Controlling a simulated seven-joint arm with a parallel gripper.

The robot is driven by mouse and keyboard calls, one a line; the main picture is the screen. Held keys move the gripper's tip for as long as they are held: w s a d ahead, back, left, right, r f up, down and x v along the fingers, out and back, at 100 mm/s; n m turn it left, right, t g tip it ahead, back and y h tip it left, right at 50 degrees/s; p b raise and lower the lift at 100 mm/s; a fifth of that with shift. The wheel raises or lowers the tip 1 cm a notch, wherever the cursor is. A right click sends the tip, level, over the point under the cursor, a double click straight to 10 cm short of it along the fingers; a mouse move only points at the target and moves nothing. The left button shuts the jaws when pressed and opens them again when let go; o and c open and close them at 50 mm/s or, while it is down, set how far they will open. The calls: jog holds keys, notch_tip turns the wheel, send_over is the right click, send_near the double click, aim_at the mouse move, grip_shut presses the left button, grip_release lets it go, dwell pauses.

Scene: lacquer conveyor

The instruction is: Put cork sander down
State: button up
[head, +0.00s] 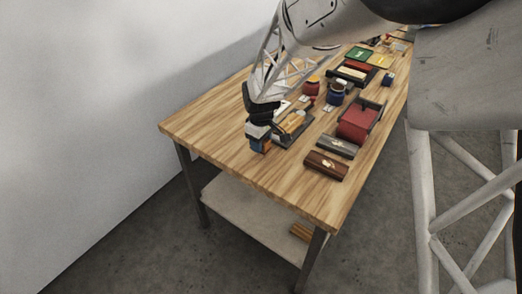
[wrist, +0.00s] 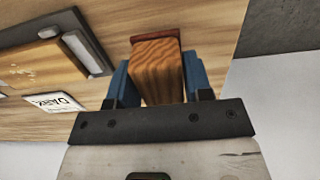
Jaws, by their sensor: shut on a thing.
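My gripper (wrist: 158,85) has blue fingers and is shut on a wood-grained orange-brown block with a dark red edge, which I take as the cork sander (wrist: 158,68). The sander is mostly hidden there by the fingers. I cannot tell whether its underside touches the table.
A dark tray (head: 301,137) with a yellowish block lies just right of my gripper. A brown box (head: 326,166), a grey box (head: 337,146) and a red box (head: 358,119) stand farther right. A white lettered card (wrist: 54,103) lies nearby. The near left tabletop is clear.

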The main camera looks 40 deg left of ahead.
aim_at(261, 157)
jog(key=shift+f, duration=1.95)
jog(key=shift+f, duration=0.15)
jog(key=o, duration=1.1)
jog(key=shift+o, duration=0.2)
notch_tip(261, 157, up, 12)
jog(key=shift+r, duration=0.15)
jog(key=shift+d, duration=0.1)
